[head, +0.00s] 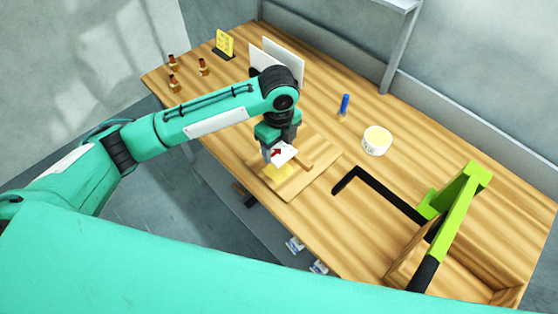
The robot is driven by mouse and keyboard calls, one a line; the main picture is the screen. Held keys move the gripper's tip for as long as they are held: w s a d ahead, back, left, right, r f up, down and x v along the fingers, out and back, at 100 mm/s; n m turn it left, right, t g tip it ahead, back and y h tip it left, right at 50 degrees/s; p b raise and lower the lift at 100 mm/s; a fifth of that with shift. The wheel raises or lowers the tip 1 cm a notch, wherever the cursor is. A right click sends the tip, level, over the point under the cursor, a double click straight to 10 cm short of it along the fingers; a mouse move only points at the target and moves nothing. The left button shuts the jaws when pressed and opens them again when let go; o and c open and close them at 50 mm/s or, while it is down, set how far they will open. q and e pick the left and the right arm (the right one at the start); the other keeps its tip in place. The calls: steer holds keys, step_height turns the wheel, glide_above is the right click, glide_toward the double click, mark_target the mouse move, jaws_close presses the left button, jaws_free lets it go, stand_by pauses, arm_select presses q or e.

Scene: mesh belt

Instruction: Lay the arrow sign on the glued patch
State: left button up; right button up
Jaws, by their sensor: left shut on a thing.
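The arrow sign (285,154) is a small white plate with a red arrow. My left gripper (274,149) is shut on it and holds it, tilted, over the wooden board. The glued patch (279,174) is a pale yellow area on the wooden board (302,186), just below the sign in the picture. The gripper and sign hide part of the board, and the gap between sign and patch is hard to judge. My right gripper is not in view.
A tub with yellow contents (375,144) and a blue marker (344,104) stand behind the board. A black L-shaped bar (378,181) and green frame (456,215) are right, by a wooden tray (468,272). Brown bottles (174,84), yellow card (224,43) and white panels (283,55) stand back left.

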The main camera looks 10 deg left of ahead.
mark_target(279, 150)
arm_select(q)
step_height(279, 150, down, 5)
steer(key=shift+r+p, duration=0.15)
steer(key=shift+p, duration=0.25)
step_height(279, 150, down, 4)
steer(key=shift+p, duration=0.5)
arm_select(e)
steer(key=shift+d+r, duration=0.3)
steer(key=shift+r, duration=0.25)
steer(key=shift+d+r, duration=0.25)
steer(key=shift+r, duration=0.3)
arm_select(q)
steer(key=shift+f, duration=0.2)
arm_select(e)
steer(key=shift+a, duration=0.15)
arm_select(q)
steer(key=o, duration=0.7)
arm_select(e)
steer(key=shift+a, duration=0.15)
arm_select(q)
steer(key=shift+r, duration=0.1)
